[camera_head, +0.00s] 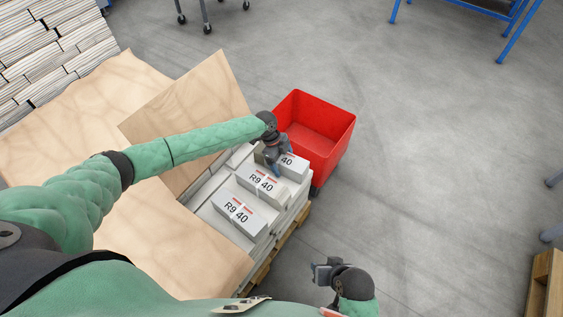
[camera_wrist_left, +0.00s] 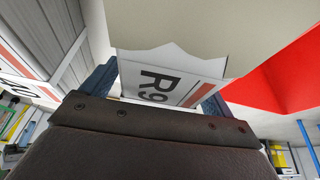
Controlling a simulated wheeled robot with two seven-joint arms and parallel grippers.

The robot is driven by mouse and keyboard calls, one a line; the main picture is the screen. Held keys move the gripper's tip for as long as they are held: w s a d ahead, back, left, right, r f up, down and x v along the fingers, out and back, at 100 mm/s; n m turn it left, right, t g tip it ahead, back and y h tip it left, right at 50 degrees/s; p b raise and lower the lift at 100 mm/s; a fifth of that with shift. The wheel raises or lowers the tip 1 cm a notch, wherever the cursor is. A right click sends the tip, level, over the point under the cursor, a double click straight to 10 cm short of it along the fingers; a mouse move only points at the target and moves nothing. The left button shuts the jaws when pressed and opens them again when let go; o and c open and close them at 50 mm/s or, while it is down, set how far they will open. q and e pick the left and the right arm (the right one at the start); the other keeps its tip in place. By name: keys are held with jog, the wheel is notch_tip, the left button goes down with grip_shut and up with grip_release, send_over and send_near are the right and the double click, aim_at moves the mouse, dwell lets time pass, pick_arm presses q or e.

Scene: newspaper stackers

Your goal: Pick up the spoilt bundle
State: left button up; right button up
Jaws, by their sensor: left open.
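Three labelled bundles lie in a row on the pallet stack: a near one (camera_head: 236,214), a middle one (camera_head: 264,186) and a far one (camera_head: 293,166) beside the red bin. The far bundle is partly hidden by my left gripper (camera_head: 274,158), which points down at it. In the left wrist view the open left fingers (camera_wrist_left: 157,92) stand either side of a bundle (camera_wrist_left: 200,30) with a white "R9" label. A wavy, torn-looking edge of pale wrapping crosses above that label. Contact cannot be told. My right gripper (camera_head: 323,272) hangs at the lower right, away from the bundles.
An empty red bin (camera_head: 318,133) stands just beyond the far bundle. Stacked newspapers (camera_head: 50,50) fill the upper left.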

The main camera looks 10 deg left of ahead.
pick_arm(q)
jog(key=shift+c, duration=0.5)
jog(key=c, duration=1.7)
jog(key=shift+r, duration=0.15)
jog(key=shift+c, duration=0.2)
